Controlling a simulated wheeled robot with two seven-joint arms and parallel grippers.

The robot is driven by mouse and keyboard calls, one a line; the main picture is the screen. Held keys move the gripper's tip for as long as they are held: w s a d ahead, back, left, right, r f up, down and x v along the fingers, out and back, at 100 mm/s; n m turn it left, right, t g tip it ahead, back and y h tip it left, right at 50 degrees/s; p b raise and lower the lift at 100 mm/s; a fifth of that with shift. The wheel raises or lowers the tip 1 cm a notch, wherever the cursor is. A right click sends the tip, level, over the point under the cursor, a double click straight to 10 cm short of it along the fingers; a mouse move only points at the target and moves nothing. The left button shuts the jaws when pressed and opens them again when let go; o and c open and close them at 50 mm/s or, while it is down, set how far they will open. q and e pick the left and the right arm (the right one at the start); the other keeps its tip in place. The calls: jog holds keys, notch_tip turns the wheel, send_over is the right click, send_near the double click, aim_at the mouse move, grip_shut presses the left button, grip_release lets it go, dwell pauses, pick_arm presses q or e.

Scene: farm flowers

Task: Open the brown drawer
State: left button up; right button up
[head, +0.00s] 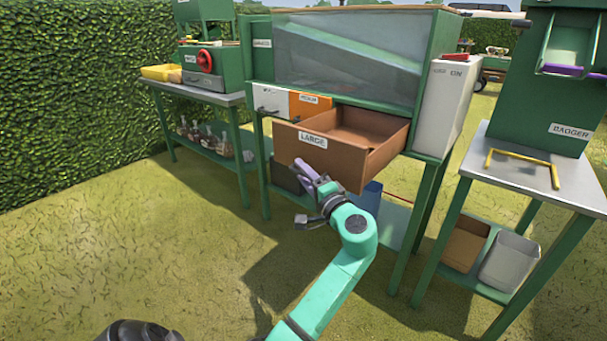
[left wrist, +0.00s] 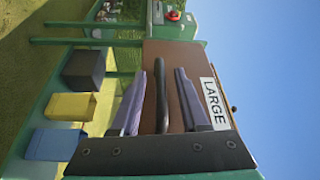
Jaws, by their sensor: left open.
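The brown drawer (head: 338,150), labelled LARGE, stands pulled out of the green cabinet, and its inside shows from above and looks empty. It also shows in the left wrist view (left wrist: 180,58), with its label along the right side. My left gripper (head: 304,170) is in front of the drawer's front panel, below the label. Its two purple fingers are apart. In the left wrist view, the dark bar handle (left wrist: 161,95) lies between the fingers (left wrist: 169,68), with gaps on both sides. My right gripper is not in view.
A blue bin (head: 370,197) stands on the shelf below. A table (head: 545,178) with a yellow handle stands at the right. Grass in front is clear.

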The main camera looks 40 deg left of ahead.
pick_arm(q)
jog(key=v, duration=1.4)
jog(key=shift+d+p, duration=0.2)
jog(key=shift+p, duration=0.2)
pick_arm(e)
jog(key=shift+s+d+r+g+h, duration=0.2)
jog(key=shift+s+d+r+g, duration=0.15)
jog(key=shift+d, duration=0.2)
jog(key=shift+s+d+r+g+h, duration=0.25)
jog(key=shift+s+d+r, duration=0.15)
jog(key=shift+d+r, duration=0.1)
